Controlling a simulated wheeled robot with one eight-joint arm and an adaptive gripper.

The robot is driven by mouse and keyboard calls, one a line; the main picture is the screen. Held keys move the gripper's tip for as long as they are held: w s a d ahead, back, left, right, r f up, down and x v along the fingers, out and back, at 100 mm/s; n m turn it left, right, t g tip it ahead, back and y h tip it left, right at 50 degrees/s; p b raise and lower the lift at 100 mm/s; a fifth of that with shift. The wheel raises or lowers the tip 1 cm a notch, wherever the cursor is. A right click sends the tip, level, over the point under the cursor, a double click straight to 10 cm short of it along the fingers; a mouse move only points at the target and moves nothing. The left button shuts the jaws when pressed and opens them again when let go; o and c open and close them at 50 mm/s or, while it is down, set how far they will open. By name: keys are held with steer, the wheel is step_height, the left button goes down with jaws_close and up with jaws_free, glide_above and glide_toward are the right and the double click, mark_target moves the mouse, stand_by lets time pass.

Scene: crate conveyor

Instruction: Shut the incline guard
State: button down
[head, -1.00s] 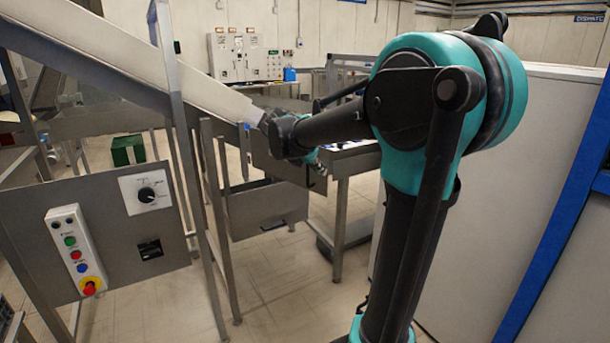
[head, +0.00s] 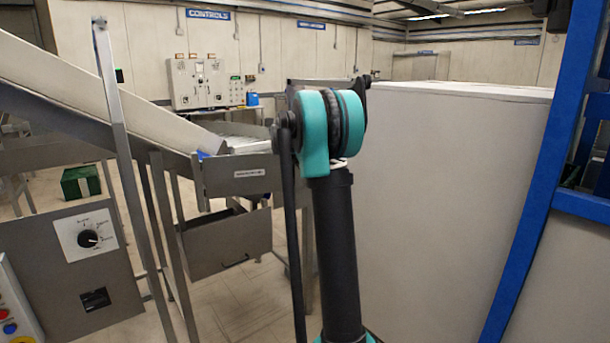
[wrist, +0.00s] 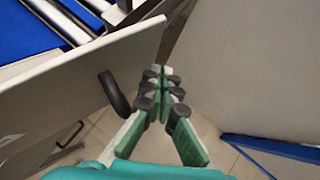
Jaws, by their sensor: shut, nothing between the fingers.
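A grey panel with a small label (head: 236,173) hangs at the lower end of the incline conveyor (head: 90,80) in the head view; the label is too small to read, so I cannot be sure it is the incline guard. In the wrist view a grey panel (wrist: 70,90) with a black handle (wrist: 114,93) lies left of my gripper (wrist: 163,82). My gripper is shut and empty, just right of the handle and apparently apart from it. In the head view my gripper is hidden behind my arm.
A lower grey panel (head: 225,245) with a thin handle hangs below. A large white cabinet (head: 440,190) and blue frame (head: 530,190) stand close on the right. A switch panel (head: 70,255) is at left. Tiled floor shows between.

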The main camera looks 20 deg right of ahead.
steer(key=w+a, duration=0.1)
steer(key=w, duration=1.4)
steer(key=shift+w+a, duration=0.2)
steer(key=shift+w, duration=0.1)
